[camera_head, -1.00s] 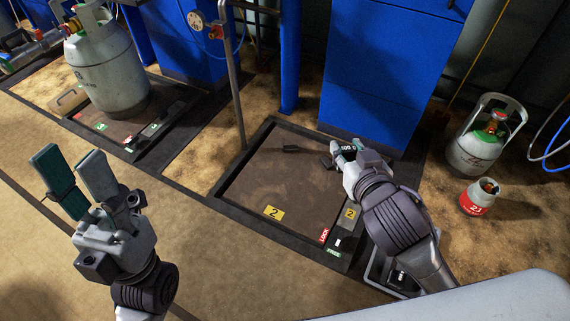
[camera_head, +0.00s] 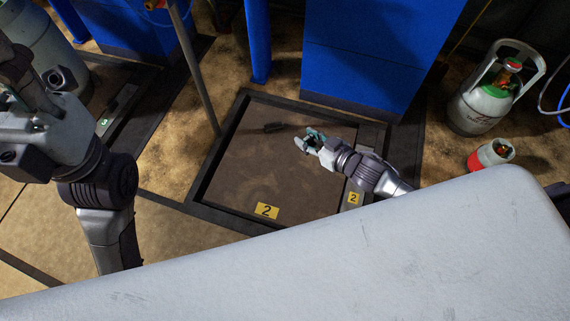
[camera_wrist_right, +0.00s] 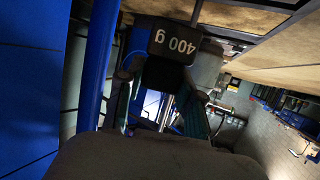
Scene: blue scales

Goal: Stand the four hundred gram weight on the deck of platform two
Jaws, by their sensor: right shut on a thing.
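Platform two has a brown deck (camera_head: 245,170) in a dark frame, with a yellow "2" label (camera_head: 267,211) at its front. My right gripper (camera_head: 308,142) is over the right back part of the deck, its arm coming from the right. It is shut on the four hundred gram weight (camera_wrist_right: 174,43), a dark block whose "400 g" face reads upside down in the right wrist view.
A blue cabinet (camera_head: 375,50) and a blue post (camera_head: 257,40) stand behind. A grey pole (camera_head: 195,75) rises at the back left. Gas cylinders (camera_head: 490,95) stand right. The deck's front is clear.

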